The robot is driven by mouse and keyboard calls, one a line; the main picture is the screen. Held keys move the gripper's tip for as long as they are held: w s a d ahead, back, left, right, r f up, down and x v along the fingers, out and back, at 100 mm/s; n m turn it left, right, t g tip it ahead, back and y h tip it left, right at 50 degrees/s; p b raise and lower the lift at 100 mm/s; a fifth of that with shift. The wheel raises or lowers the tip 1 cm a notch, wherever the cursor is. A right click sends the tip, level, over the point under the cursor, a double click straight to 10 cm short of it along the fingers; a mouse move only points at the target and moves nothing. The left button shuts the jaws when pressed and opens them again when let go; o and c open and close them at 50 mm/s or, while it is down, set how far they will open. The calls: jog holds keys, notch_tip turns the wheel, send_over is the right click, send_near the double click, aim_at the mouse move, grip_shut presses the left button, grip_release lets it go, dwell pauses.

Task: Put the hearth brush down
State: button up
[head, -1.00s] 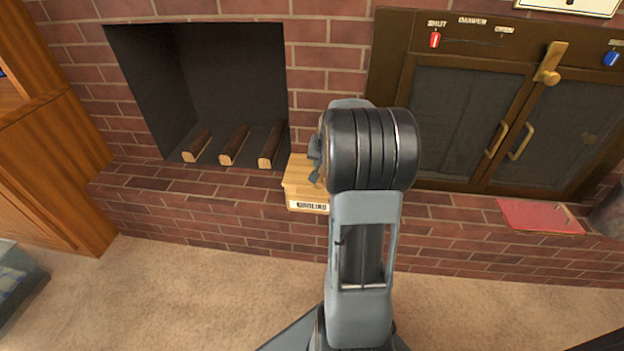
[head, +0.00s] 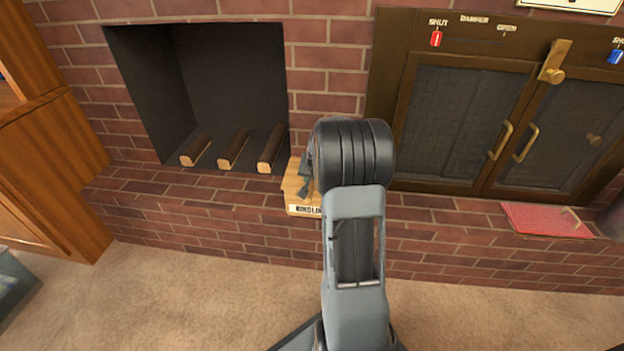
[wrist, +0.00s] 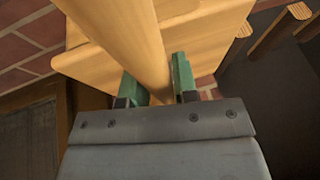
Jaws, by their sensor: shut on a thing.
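In the wrist view my gripper (wrist: 156,78) has its green fingers closed around a pale wooden rod (wrist: 140,42), taken to be the hearth brush's handle. No bristles show, so I cannot confirm what its far end is. In the head view my gripper (head: 306,181) is small and partly hidden behind my arm, over the kindling box. The held thing cannot be made out there.
The wooden kindling box (head: 301,210) stands on the brick ledge (head: 200,205). Several logs (head: 234,148) lie in the open alcove to its left. A red mat (head: 540,222) lies on the ledge at right, below the glass doors (head: 462,122). Bare ledge lies between.

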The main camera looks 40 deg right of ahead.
jog(key=shift+f, duration=0.15)
jog(key=o, duration=1)
jog(key=shift+r, duration=0.35)
jog(key=p+v, duration=0.4)
jog(key=v, duration=0.7)
jog(key=s+a+r+n+y, duration=0.1)
jog(key=s+a+r+n, duration=0.15)
jog(key=a, duration=0.45)
jog(key=s+a+r+n, duration=0.15)
jog(key=s+a, duration=0.25)
jog(key=a, duration=0.4)
jog(key=s+a+n, duration=0.1)
jog(key=s+a, duration=0.2)
jog(key=s+a+f+n+g, duration=0.1)
jog(key=s+a+n, duration=0.1)
jog(key=s+a, duration=0.1)
jog(key=s+a+n+g, duration=0.1)
jog(key=s+a+n, duration=0.1)
jog(key=s+a, duration=0.1)
jog(key=shift+s+f, duration=0.3)
jog(key=shift+s, duration=0.05)
